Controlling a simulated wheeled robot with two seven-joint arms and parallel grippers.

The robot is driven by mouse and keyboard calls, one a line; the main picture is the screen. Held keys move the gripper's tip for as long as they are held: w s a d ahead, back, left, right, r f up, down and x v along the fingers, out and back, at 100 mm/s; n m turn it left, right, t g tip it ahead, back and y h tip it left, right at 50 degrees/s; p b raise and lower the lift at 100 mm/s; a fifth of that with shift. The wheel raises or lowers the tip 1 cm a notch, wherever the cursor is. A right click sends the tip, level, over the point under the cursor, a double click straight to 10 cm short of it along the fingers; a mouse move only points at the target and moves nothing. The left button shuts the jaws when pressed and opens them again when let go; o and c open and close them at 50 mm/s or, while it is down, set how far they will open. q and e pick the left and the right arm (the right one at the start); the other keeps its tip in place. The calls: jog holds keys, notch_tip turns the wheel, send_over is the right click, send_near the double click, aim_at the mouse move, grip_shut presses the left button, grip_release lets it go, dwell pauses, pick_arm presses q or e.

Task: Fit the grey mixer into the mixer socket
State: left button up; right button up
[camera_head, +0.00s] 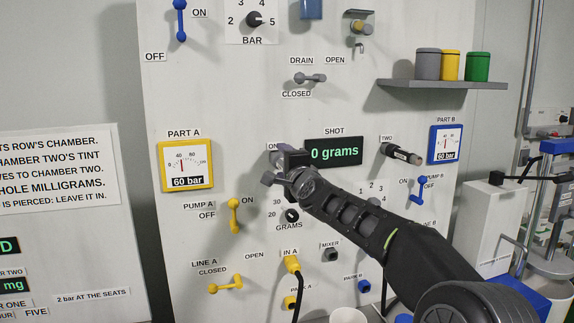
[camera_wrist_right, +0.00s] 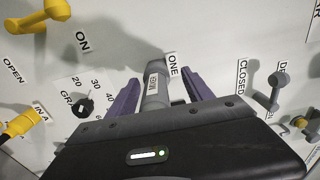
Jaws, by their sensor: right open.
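The grey mixer (camera_wrist_right: 153,88) is a grey cylinder with a white label. It sticks out of the panel beside the label ONE. My right gripper (camera_head: 276,165) is at it, and the wrist view shows the two purple fingers of the gripper (camera_wrist_right: 160,92) open, one on each side of the mixer. In the head view the gripper and wrist hide most of the mixer. The mixer socket (camera_head: 331,255) is a small dark fitting under the label MIXER, lower on the panel and to the right of the gripper. My left gripper is not in view.
A dark cylinder (camera_head: 402,153) sticks out at TWO. The yellow plug (camera_head: 292,264) with a black cable sits at IN A, left of the socket. A yellow lever (camera_head: 234,215) and a dial (camera_head: 292,215) are nearby. A shelf (camera_head: 440,84) holds three pots.

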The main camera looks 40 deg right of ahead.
jog(key=shift+w+f+b, duration=0.15)
jog(key=shift+f+b, duration=0.25)
jog(key=shift+c, duration=0.3)
dwell(0.3)
jog(key=shift+f, duration=0.15)
jog(key=c, duration=1)
grip_shut()
jog(key=shift+r, duration=0.2)
